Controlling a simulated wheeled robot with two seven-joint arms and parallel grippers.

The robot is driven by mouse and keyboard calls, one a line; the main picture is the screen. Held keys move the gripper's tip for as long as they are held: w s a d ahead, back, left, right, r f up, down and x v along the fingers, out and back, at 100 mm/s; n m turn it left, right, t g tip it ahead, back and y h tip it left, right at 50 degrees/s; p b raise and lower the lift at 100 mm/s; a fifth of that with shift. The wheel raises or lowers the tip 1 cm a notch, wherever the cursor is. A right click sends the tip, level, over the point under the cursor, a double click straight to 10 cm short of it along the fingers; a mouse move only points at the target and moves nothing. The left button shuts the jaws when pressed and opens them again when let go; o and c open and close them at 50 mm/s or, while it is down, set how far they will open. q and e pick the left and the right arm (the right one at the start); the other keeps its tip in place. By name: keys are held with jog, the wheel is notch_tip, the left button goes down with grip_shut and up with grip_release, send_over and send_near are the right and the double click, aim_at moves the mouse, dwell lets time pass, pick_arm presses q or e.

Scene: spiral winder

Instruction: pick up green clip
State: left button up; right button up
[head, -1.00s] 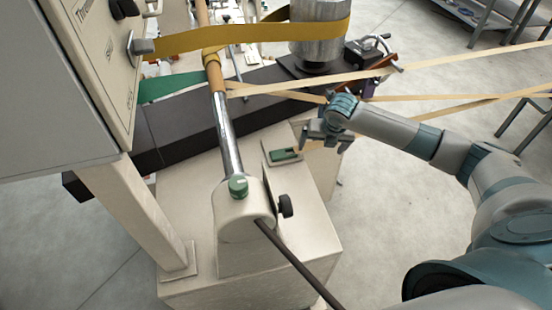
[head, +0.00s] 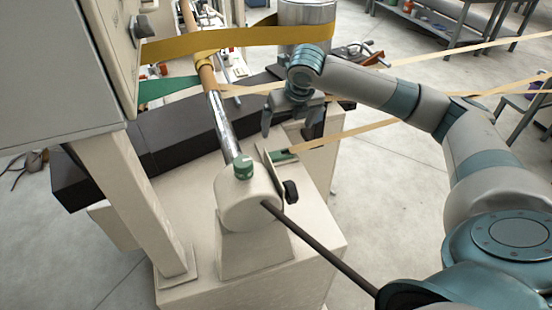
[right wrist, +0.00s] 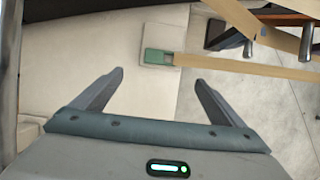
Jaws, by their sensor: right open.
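The green clip (head: 283,155) lies on a small pale plate on the cream top of the winder stand. My right gripper (head: 287,128) is open and points down above the clip. In the right wrist view the open fingers (right wrist: 159,77) have nothing between them, and the clip shows ahead of them, roughly centred between the tips. My left gripper is not in view.
Pale strips (head: 358,131) cross on the right. A yellow belt (head: 225,38) wraps a steel drum behind. A grey cabinet (head: 55,75) fills the left.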

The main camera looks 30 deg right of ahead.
jog(key=shift+a, duration=0.2)
jog(key=p, duration=0.3)
send_near(280, 154)
jog(key=shift+w+a+f, duration=0.1)
jog(key=shift+w+f, duration=0.15)
jog(key=shift+f, duration=0.3)
jog(key=shift+w+a+f, duration=0.1)
jog(key=shift+w+f, duration=0.15)
jog(key=shift+f, duration=0.35)
jog(key=shift+f, duration=0.15)
jog(key=shift+w+d+f+p, duration=0.15)
jog(key=shift+w+f+p, duration=0.1)
jog(key=shift+f+p, duration=0.3)
jog(key=shift+p+x, duration=0.4)
jog(key=shift+x, duration=1.45)
jog(key=shift+d, duration=0.1)
jog(key=c, duration=1.2)
